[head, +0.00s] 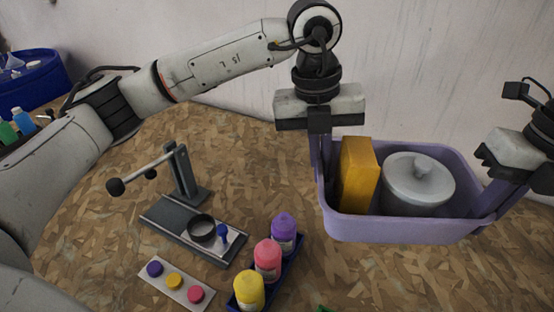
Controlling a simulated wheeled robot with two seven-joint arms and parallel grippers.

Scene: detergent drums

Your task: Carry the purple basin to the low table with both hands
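The purple basin (400,229) is at the right of the head view, upright. It holds a yellow-orange box (358,172) and a grey lidded pot (418,186). My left gripper (322,178) points down at the basin's left wall, with its fingers on that wall. My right gripper (492,205) is at the basin's right wall, with its fingers on the rim there; part of it is cut off by the picture's edge. Both look shut on the basin's walls. I cannot tell whether the basin touches the surface below. The low table is not clearly identifiable.
A dark press with a lever (180,190) stands left of the basin. Near it are a strip with coloured discs (176,282) and a blue rack (284,268) with purple, pink and yellow bottles. A blue tub (30,78) and small bottles are at the far left.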

